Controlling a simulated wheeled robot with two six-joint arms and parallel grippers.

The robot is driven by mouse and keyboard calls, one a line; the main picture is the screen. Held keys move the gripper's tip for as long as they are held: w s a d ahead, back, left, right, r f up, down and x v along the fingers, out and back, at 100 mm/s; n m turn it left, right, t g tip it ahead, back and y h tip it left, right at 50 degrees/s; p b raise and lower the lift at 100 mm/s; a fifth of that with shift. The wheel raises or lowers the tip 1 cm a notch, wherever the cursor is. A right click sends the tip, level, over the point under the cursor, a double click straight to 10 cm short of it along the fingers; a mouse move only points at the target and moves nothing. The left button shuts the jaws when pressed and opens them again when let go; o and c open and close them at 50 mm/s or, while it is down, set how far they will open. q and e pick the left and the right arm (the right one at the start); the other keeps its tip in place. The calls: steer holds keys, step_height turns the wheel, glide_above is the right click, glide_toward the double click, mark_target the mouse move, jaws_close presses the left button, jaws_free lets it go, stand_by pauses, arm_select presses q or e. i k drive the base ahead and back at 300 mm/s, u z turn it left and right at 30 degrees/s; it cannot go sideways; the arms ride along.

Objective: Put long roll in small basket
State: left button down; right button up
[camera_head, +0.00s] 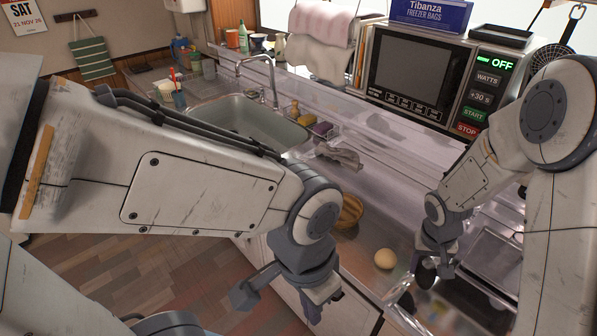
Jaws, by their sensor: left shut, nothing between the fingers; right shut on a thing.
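A brown, striped, bread-like thing (349,211) lies on the counter, partly hidden behind my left wrist; I cannot tell if it is the long roll. A pale round roll (385,259) lies on the counter between my two grippers. My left gripper (314,306) is shut and empty, pointing down at the counter's front edge. My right gripper (432,272) is shut on a small dark thing, just right of the round roll; what it holds is mostly hidden.
A microwave (421,73) stands at the back right with a freezer bag box (430,14) on top. The sink (236,122) and tap are at the back left. My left arm covers much of the view.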

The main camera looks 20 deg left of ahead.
mark_target(342, 216)
steer(key=u, duration=1.6)
steer(key=i, duration=1.7)
steer(key=z, duration=2.7)
